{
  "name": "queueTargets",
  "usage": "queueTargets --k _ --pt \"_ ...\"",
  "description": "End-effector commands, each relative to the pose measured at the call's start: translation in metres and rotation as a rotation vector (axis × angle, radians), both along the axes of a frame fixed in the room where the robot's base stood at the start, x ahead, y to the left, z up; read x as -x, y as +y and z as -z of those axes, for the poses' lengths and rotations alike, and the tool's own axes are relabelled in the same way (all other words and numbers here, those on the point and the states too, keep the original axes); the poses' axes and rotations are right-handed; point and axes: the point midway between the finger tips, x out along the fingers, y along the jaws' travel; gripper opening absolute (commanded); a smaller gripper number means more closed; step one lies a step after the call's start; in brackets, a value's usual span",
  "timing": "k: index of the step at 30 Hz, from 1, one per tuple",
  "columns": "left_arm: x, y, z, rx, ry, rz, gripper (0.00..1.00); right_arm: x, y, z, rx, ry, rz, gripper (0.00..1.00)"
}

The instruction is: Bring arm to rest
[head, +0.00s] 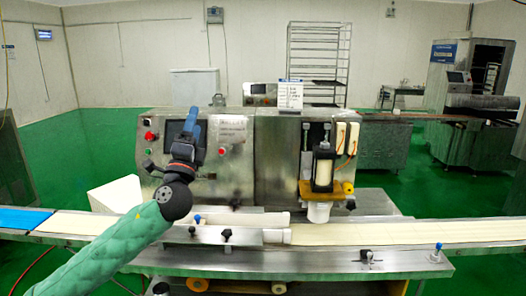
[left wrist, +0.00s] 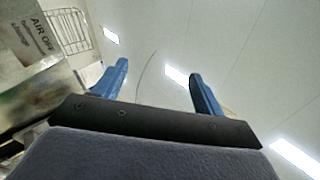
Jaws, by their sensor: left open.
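My left arm in its green quilted sleeve reaches in from the lower left of the head view. My left gripper (head: 192,125) is raised in front of the machine's dark control screen, with its blue fingers pointing up. In the left wrist view the left gripper (left wrist: 158,88) shows two blue fingers spread wide apart with nothing between them. The steel encrusting machine (head: 260,150) stands behind the gripper. I cannot tell whether the gripper touches the machine's front. My right gripper is in neither view.
A conveyor with a pale belt (head: 450,232) runs across the front, with a blue section (head: 22,219) at the left. A white box (head: 115,193) stands behind the belt. A wire rack (head: 318,62) and a second steel machine (head: 480,105) stand farther back. Green floor is open at the left.

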Motion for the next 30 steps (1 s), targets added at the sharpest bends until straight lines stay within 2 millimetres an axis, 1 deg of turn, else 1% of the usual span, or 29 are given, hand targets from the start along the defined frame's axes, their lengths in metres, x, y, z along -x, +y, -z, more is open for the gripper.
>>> queueTargets --k 1,2,4,5,6,8,9,11,12,14,15,17,18,21,24,27,30 --pt "-0.001 0.008 0.012 0.132 0.073 0.018 0.71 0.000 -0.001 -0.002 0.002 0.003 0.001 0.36" --pt "-0.002 0.014 0.021 0.213 0.120 0.025 0.71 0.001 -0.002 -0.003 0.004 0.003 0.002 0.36" --pt "-0.003 0.026 0.047 0.398 0.233 0.037 0.71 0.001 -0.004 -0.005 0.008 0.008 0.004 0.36" --pt "-0.003 0.030 0.061 0.476 0.286 0.039 0.71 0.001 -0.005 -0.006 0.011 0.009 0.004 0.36" --pt "-0.001 0.034 0.081 0.579 0.358 0.038 0.71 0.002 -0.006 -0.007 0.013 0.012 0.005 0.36" --pt "0.002 0.038 0.111 0.711 0.457 0.031 0.71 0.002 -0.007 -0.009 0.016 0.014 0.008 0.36" --pt "0.006 0.040 0.131 0.790 0.522 0.024 0.71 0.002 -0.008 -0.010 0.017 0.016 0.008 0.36" --pt "0.014 0.040 0.160 0.891 0.615 0.009 0.71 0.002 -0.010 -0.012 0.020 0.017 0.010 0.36" --pt "0.020 0.039 0.180 0.952 0.674 -0.003 0.71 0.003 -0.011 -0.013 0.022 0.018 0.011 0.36" --pt "0.030 0.037 0.208 1.031 0.761 -0.021 0.71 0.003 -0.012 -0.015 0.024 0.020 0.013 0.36" --pt "0.038 0.035 0.226 1.077 0.817 -0.035 0.71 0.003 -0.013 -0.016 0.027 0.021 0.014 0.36" --pt "0.050 0.032 0.251 1.137 0.898 -0.055 0.71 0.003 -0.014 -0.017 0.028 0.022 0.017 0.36" --pt "0.059 0.029 0.267 1.170 0.951 -0.067 0.71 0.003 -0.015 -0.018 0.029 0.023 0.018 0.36" --pt "0.083 0.021 0.305 1.239 1.073 -0.095 0.71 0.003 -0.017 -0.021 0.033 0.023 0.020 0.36" --pt "0.107 0.013 0.338 1.298 1.182 -0.112 0.71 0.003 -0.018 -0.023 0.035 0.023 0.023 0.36" --pt "0.131 0.005 0.366 1.351 1.275 -0.122 0.71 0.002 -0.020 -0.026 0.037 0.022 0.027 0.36" --pt "0.155 -0.004 0.391 1.402 1.351 -0.121 0.71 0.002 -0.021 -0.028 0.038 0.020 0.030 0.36"
